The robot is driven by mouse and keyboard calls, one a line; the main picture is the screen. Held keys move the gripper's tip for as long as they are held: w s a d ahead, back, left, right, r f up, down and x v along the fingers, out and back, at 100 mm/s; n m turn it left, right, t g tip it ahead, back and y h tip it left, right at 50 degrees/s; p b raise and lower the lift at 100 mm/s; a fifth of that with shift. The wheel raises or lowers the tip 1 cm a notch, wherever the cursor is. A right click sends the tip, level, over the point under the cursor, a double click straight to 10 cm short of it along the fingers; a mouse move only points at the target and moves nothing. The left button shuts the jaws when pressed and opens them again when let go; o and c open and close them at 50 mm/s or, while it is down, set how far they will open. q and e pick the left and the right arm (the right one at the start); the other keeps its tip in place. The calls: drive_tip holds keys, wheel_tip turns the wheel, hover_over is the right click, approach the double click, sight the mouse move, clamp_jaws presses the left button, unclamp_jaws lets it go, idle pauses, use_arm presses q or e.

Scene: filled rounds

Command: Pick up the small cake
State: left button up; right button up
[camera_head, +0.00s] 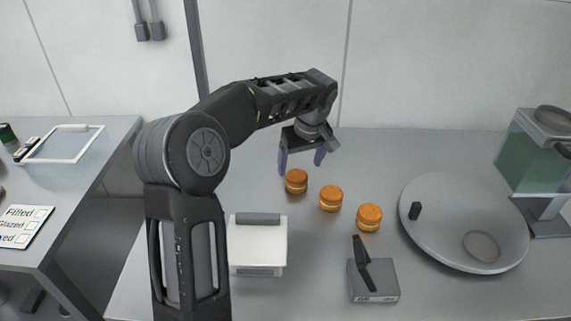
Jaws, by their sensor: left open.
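Three small round orange-brown cakes, each with a pale band round the middle, stand in a slanting row on the grey table. The left cake (296,181) is farthest back, the middle cake (331,198) is a little nearer, and the right cake (369,217) is nearest. My left gripper (301,161) is open and empty, with its two purple fingers pointing down. In the picture it is just above the left cake; I cannot tell the exact height gap. My right gripper is not in view.
A large round grey dish (465,190) lies at the right, beside a green-tanked dispenser (536,155). A grey box (374,284) with a black handle stands at the front. A white box (257,244) is beside my left arm. A side table (60,220) holds a white frame and a label card.

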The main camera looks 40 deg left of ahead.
sight(297, 176)
use_arm(q)
drive_tip(key=shift+w+a, duration=0.1)
drive_tip(key=shift+a, duration=0.15)
drive_tip(key=shift+d+r, duration=0.15)
drive_tip(key=shift+d, duration=0.05)
drive_tip(key=shift+x, duration=1.35)
drive_tip(key=shift+a+p, duration=0.1)
drive_tip(key=shift+p, duration=0.2)
drive_tip(key=shift+f, duration=0.35)
drive_tip(key=p+x, duration=0.1)
drive_tip(key=x, duration=0.2)
drive_tip(key=shift+f+p, duration=0.3)
drive_tip(key=shift+p, duration=0.05)
drive_tip(key=shift+w+a+f, duration=0.1)
drive_tip(key=shift+a+f, duration=0.05)
drive_tip(key=shift+f, duration=0.3)
drive_tip(key=shift+c, duration=0.4)
